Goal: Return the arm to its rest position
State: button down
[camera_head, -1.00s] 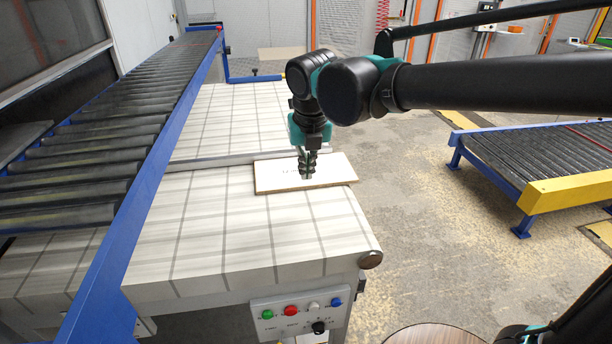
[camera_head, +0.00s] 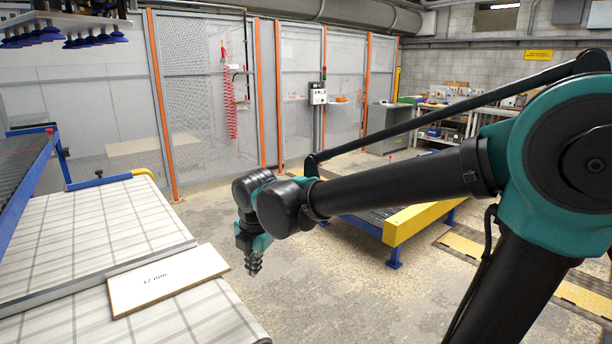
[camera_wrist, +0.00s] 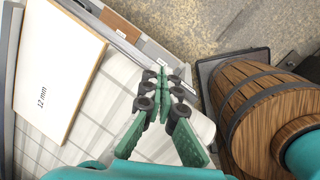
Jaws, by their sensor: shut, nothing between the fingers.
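My gripper (camera_head: 254,264) hangs fingers-down in the head view, to the right of the board on the striped table and apart from it. In the wrist view my gripper (camera_wrist: 163,95) shows its green fingers closed together with nothing between them. The white board (camera_head: 167,280) marked "12 mm" lies flat on the table, across the metal rail. It also shows in the wrist view, where the board (camera_wrist: 55,65) is at the upper left. My arm reaches from the right side of the head view toward the table.
The striped table (camera_head: 70,230) fills the lower left, with a roller conveyor (camera_head: 25,170) beside it. A yellow-ended conveyor (camera_head: 420,222) stands behind my arm. A wooden barrel (camera_wrist: 262,110) shows at right in the wrist view. Concrete floor (camera_head: 330,290) is open right of the table.

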jog(key=w+d+f+m, duration=0.1)
jog(key=d+f+m, duration=0.3)
jog(key=d+m, duration=0.5)
jog(key=w+d+f+m, duration=0.1)
jog(key=d+f+m, duration=0.2)
jog(key=d+m, duration=0.6)
jog(key=s+d+f+m, duration=0.2)
jog(key=d+m, duration=0.2)
jog(key=d, duration=0.1)
jog(key=s+d+f+m+t+h, duration=0.1)
jog(key=s+d+f+m, duration=0.1)
jog(key=d+m, duration=0.2)
jog(key=s+d+f+m, duration=0.3)
jog(key=d+m, duration=0.1)
jog(key=d, duration=0.2)
jog(key=shift+h, duration=0.3)
jog(key=shift+a, duration=0.1)
